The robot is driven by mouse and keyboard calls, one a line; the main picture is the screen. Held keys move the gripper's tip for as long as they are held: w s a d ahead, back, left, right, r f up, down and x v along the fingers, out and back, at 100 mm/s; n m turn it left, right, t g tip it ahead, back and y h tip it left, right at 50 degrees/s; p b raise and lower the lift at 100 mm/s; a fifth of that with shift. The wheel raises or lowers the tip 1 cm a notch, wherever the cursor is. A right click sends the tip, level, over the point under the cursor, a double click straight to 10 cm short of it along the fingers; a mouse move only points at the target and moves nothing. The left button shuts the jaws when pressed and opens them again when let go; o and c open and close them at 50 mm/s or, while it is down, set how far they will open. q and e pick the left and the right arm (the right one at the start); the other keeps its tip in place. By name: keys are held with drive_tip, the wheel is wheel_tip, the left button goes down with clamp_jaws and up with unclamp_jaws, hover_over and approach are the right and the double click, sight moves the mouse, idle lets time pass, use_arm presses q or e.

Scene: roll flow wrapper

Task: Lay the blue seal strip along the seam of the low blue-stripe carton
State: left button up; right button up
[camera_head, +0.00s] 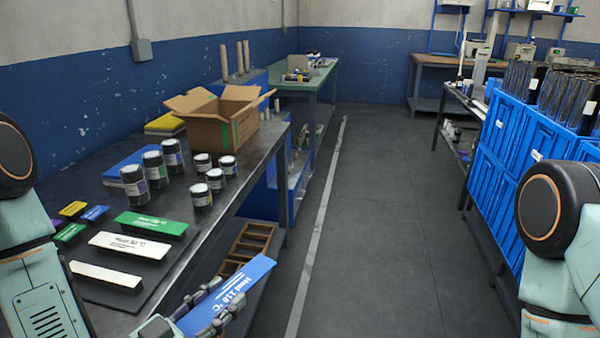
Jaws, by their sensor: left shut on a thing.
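My left gripper (222,296) is shut on a long blue strip (247,284) with white lettering that reads roughly "110 °C". It holds the strip tilted, beside the front edge of the dark table (262,160). Part of the strip is hidden by the fingers. An open brown carton (208,132) with a green mark stands farther back on the table, its flaps spread. I cannot make out a low carton with a blue stripe. My right gripper is not in view.
A green block (151,223), a white block (130,245) and a plain pale bar (106,274) lie on the table. Several dark jars (134,182) stand behind them. A wooden divided tray (250,243) sits below. Blue crates (525,135) stand at right; the middle floor is clear.

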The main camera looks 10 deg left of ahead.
use_arm(q)
drive_tip(key=d+r+m+g+h, duration=0.7)
drive_tip(key=d+m+g+h, duration=0.1)
drive_tip(key=d, duration=0.4)
drive_tip(key=shift+g, duration=0.7)
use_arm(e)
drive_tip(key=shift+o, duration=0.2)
